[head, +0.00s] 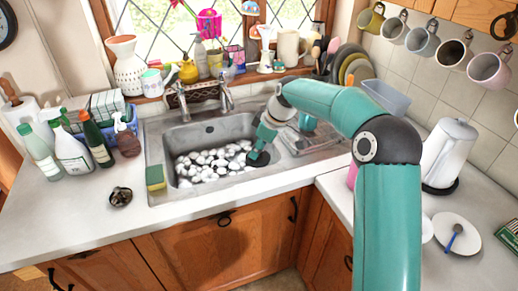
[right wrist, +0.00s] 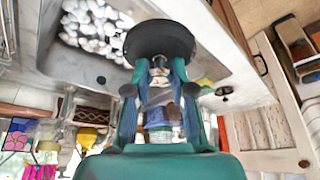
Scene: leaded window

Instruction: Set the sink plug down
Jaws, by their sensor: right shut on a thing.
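The sink plug is a dark round disc (head: 257,160) at the right side of the sink basin in the head view. It shows large and black in the right wrist view (right wrist: 160,40). My right gripper (head: 264,146) reaches down into the sink from the right and is shut on the plug. In the right wrist view, the fingers (right wrist: 158,78) close on the narrow middle part under the disc. I cannot tell whether the plug touches the sink floor. My left gripper is not in view.
White pebble-like lumps (head: 210,163) cover much of the metal sink's (head: 150,140) floor. A yellow-green sponge (head: 156,177) sits on the left rim. Bottles (head: 72,152) crowd the left counter, a dish rack (head: 318,142) stands at right. The front-left counter is mostly clear beside a small dark dish (head: 120,197).

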